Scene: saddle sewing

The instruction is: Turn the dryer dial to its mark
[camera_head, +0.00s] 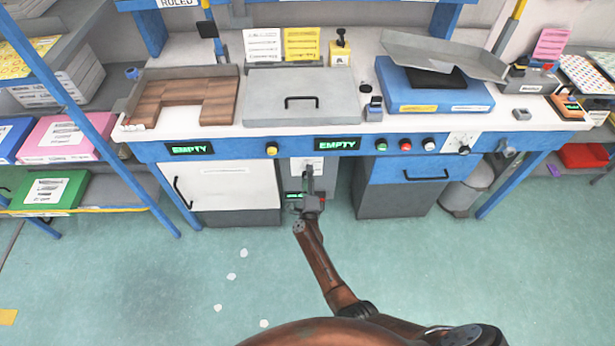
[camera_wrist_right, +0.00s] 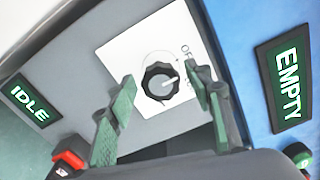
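The dial I take for the dryer's is a black ribbed knob (camera_wrist_right: 158,81) on a white plate, in the right wrist view. A pale pointer on it points right in that picture. Lettering that looks like "OFF" is printed near it, partly hidden by a finger. The dial's white plate (camera_head: 299,168) is under the bench edge in the head view, where the knob is hidden. My right gripper (camera_wrist_right: 160,76) is open, its green-padded fingers on either side of the knob with gaps visible. My left gripper is out of view.
An "IDLE" display (camera_wrist_right: 29,101) and an "EMPTY" display (camera_wrist_right: 288,83) flank the dial. A white cabinet (camera_head: 232,188) and a blue-grey drawer unit (camera_head: 405,190) stand either side of the gap. Another dial (camera_head: 463,149) is farther right. The floor is mostly clear, with small pale spots.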

